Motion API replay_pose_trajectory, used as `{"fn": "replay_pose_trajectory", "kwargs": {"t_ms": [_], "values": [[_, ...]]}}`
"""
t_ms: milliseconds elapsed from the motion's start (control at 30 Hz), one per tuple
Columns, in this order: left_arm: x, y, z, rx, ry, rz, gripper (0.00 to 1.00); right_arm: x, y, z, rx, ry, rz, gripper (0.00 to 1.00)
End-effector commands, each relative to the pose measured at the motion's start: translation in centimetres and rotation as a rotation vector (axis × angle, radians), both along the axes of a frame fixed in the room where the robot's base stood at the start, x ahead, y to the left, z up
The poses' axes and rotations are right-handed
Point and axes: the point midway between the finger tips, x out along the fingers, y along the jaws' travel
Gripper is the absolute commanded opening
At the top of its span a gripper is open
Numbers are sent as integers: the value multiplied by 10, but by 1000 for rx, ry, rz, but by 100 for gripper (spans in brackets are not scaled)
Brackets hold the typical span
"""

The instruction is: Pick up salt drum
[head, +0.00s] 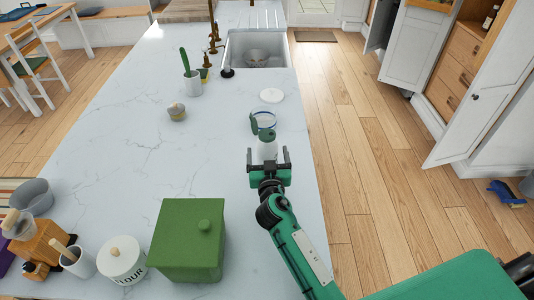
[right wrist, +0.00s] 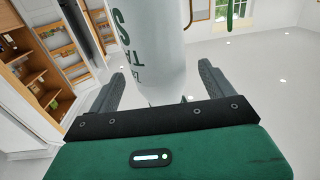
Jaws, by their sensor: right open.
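The salt drum (head: 267,150) is a white cylinder with a green top, upright near the right edge of the marble counter. In the right wrist view the white drum (right wrist: 150,45) with dark lettering fills the space between the fingers. My right gripper (head: 268,159) is open, with one finger on each side of the drum. The gripper also shows in the right wrist view (right wrist: 160,82), with some gap beside the drum. The drum's lower part is hidden by the gripper in the head view. My left gripper is not in view.
A green box (head: 188,240), a flour canister (head: 121,259) and a utensil cup (head: 78,262) stand at the front left. The counter's middle is mostly clear; a sink (head: 257,66) lies beyond.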

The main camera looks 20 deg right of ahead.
Motion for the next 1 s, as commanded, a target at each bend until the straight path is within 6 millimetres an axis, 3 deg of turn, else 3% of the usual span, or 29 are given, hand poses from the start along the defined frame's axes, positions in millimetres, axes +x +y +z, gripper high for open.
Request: {"fn": "replay_pose_trajectory", "kwargs": {"t_ms": [33,200,500,833,1000], "values": [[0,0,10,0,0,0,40,7,-2,6,-3,1,0,85],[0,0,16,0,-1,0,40,24,-6,3,-2,0,0,85],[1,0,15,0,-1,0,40,28,-7,0,0,0,0,85],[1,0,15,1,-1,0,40,27,-7,1,1,0,0,22],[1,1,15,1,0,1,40,28,-6,2,1,-2,0,19]]}}
